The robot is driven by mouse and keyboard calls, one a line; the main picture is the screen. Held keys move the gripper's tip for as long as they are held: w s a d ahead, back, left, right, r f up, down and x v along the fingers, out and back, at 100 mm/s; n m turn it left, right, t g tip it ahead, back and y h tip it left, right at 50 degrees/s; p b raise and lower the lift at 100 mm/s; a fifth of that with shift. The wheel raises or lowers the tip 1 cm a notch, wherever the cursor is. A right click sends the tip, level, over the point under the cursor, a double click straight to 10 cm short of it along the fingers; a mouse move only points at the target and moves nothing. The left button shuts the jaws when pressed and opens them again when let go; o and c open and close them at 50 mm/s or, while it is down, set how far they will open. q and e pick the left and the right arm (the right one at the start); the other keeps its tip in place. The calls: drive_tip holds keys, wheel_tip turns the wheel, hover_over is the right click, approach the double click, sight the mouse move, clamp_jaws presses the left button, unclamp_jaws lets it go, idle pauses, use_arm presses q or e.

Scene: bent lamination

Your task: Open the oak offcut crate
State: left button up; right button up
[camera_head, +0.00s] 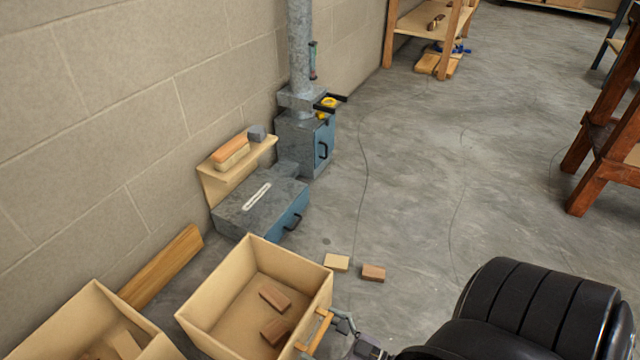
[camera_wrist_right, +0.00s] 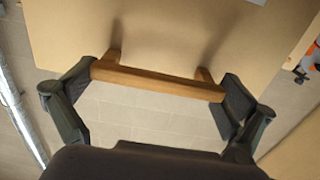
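An open-topped light wood crate (camera_head: 222,291) stands on the floor at the lower middle of the head view, with two brown wood blocks (camera_head: 274,297) inside. A wooden bar handle (camera_head: 318,331) is on its right-hand wall; the handle also shows in the right wrist view (camera_wrist_right: 157,82). My right gripper (camera_wrist_right: 155,88) is open, its fingers spread at the two ends of the bar. I cannot tell whether they touch it. In the head view it is partly visible beside the handle (camera_head: 343,324). My left gripper is not in view.
A second crate (camera_head: 82,314) with wood pieces stands at lower left. A plank (camera_head: 163,266) leans by the wall. Two small blocks (camera_head: 373,272) lie right of the middle crate. A grey-blue metal box (camera_head: 262,211) and stove (camera_head: 305,143) stand behind.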

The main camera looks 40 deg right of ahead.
drive_tip(key=shift+s+d, duration=0.1)
drive_tip(key=v, duration=1.1)
drive_tip(key=shift+s, duration=0.4)
